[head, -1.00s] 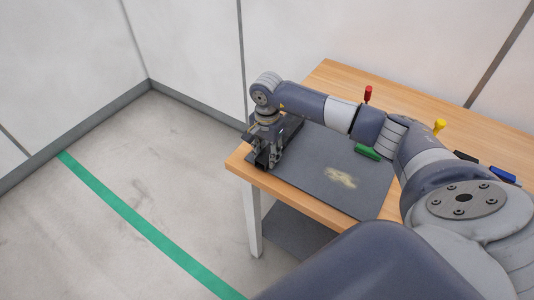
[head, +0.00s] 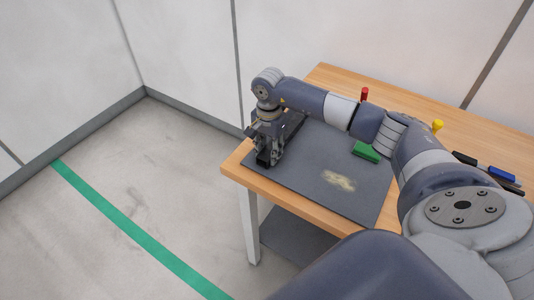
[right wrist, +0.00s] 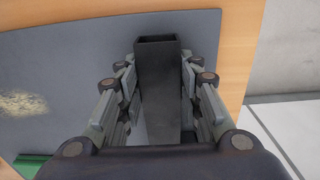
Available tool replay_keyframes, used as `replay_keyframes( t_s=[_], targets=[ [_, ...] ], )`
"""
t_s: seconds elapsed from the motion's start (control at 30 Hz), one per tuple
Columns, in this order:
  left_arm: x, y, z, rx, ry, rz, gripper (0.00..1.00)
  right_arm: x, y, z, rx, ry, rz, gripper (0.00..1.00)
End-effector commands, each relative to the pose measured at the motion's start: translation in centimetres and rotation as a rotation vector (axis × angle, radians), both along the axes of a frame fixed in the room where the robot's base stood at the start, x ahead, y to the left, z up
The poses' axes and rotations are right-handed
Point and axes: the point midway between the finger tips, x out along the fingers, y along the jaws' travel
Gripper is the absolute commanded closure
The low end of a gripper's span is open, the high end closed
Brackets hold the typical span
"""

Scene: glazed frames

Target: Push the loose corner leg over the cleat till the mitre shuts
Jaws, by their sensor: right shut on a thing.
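My right gripper (head: 265,158) points down over the near left corner of the grey mat. It is shut on a black bar-like piece, which looks like the loose corner leg; in the right wrist view this leg (right wrist: 160,85) stands between the two fingers. It has an open, hollow-looking end at the top of that view. A dark part (head: 297,121) shows behind the gripper in the head view; I cannot tell whether it belongs to the same piece. The cleat and the mitre joint are hidden or too small to make out. My left gripper is not in view.
The grey mat (head: 320,200) lies on a wooden table (head: 320,75) and has a pale worn patch (head: 339,181). A green block (head: 366,151), a red-handled tool (head: 364,95), a yellow-topped tool (head: 437,126) and markers (head: 502,173) lie farther right. The near mat is clear.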

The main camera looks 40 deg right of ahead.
Motion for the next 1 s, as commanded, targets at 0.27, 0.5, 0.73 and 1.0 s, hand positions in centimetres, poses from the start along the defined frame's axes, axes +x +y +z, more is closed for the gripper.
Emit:
replay_keyframes(
  t_s=[0.27, 0.5, 0.73, 1.0],
  targets=[
    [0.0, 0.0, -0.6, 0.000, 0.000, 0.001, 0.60, 0.3, -0.7, 0.1, 0.000, -0.002, -0.002, 0.96],
    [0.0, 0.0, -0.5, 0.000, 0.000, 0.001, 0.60, 0.3, -0.8, 0.1, 0.001, -0.002, -0.001, 0.96],
    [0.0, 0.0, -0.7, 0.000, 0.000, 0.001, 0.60, 0.4, -0.9, 0.0, 0.000, -0.002, -0.001, 0.96],
    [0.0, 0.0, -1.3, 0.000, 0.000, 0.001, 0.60, 0.7, -1.6, 0.0, 0.000, -0.002, -0.001, 0.96]
  ],
)
